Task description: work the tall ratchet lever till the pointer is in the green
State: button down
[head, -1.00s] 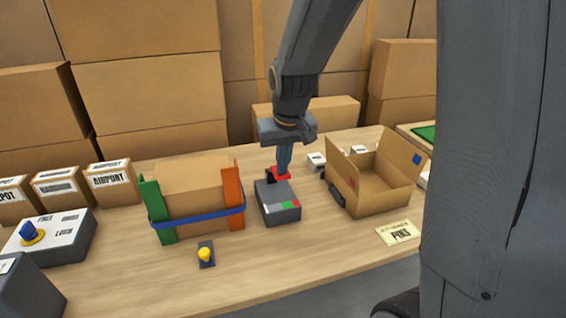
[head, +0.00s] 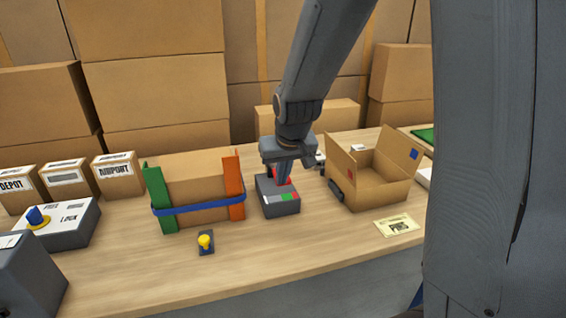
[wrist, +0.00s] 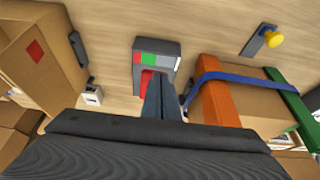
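The ratchet is a dark grey box (head: 281,208) on the table, with a coloured strip on its front top edge. The strip's green patch (head: 287,197) shows beside white and red areas; I cannot make out the pointer for sure. The red lever (wrist: 147,82) rises from the box and is partly hidden by my fingers. My gripper (head: 284,178) is low over the box, its fingers together, close against the lever. In the wrist view, the fingers (wrist: 164,98) lie side by side with red showing beside them; whether they touch it is unclear.
A carton with green and orange boards and a blue band (head: 197,207) stands just left. An open cardboard box (head: 370,190) is on the right. A yellow knob (head: 205,241), a card (head: 397,225) and a blue-knobbed box (head: 62,225) are nearby. Bare table lies in front.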

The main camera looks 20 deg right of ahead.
jog(key=shift+s+d+f+b, duration=0.1)
jog(key=shift+s+f+b, duration=0.1)
jog(key=shift+f, duration=0.4)
jog(key=shift+s+d+f+b, duration=0.15)
jog(key=shift+s+f, duration=0.1)
jog(key=shift+f, duration=0.35)
jog(key=shift+s+d+f+b, duration=0.1)
jog(key=shift+s+f+b, duration=0.1)
jog(key=shift+f, duration=0.4)
jog(key=shift+s+f, duration=0.1)
jog(key=s+f+p+v, duration=0.1)
jog(key=s+p+v, duration=0.1)
jog(key=v, duration=1.1)
jog(key=shift+s+r+p, duration=0.3)
jog(key=shift+s, duration=0.15)
